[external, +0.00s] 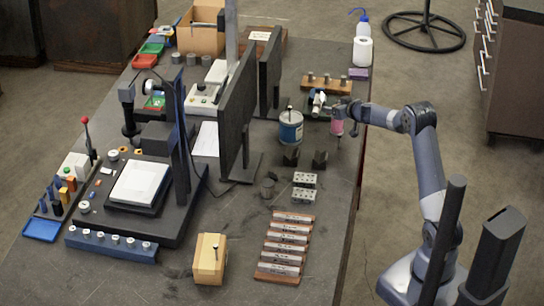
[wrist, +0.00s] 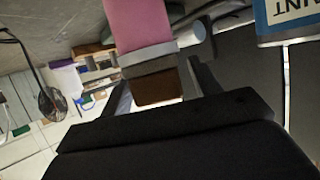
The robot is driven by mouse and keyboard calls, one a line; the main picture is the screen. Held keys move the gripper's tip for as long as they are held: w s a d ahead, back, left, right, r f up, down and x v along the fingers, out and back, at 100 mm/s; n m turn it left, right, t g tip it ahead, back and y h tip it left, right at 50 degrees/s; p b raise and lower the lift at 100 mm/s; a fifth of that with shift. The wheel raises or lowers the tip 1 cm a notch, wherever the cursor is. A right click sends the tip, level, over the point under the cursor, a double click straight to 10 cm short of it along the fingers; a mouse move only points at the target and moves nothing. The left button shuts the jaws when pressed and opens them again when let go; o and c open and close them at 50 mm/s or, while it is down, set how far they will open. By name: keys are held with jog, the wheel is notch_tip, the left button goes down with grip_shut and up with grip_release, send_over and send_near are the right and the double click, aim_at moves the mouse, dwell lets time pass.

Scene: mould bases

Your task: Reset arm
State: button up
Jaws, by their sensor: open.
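My gripper (external: 347,108) is at the end of the outstretched arm, above the right edge of the bench near the blue paint can (external: 291,128). A pink piece (external: 338,126) hangs just by the gripper in the external view. In the wrist view, the pink piece (wrist: 140,22) is large and close, with a grey band and a brown end below it. It overlaps the region in front of the dark gripper body (wrist: 180,125). I cannot tell whether the jaws touch it. The paint can label (wrist: 290,12) shows upside down at the upper right.
A rack of metal bars (external: 287,245), drilled blocks (external: 304,188) and a wooden block (external: 210,258) lie on the bench. Tall dark panels (external: 237,115) stand left of the can. A white roll (external: 362,52) stands at the back.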

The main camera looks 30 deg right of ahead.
jog(key=b+v, duration=0.3)
jog(key=v, duration=0.9)
jog(key=p+x, duration=0.2)
jog(key=x, duration=1)
jog(key=shift+w+f+p, duration=0.1)
jog(key=shift+f+p, duration=0.1)
jog(key=shift+p, duration=0.1)
notch_tip(320, 180, up, 10)
jog(key=p, duration=0.6)
jog(key=shift+a+r, duration=0.1)
jog(key=shift+r, duration=0.25)
jog(key=s+a+f+n+g+y+b, duration=0.2)
jog(key=s+a+f+n+y+b, duration=0.1)
jog(key=s+a, duration=0.3)
jog(key=s+a+f+n+g+y+b, duration=0.2)
jog(key=s+a+f+n+y+b, duration=0.1)
jog(key=s+a, duration=0.4)
jog(key=s+a+f+n+g+y+b, duration=0.2)
jog(key=s+a+f+n+y+b, duration=0.2)
jog(key=s, duration=0.5)
jog(key=shift+a+f+n+y, duration=0.5)
jog(key=shift+a+f, duration=0.7)
jog(key=shift+f, duration=0.65)
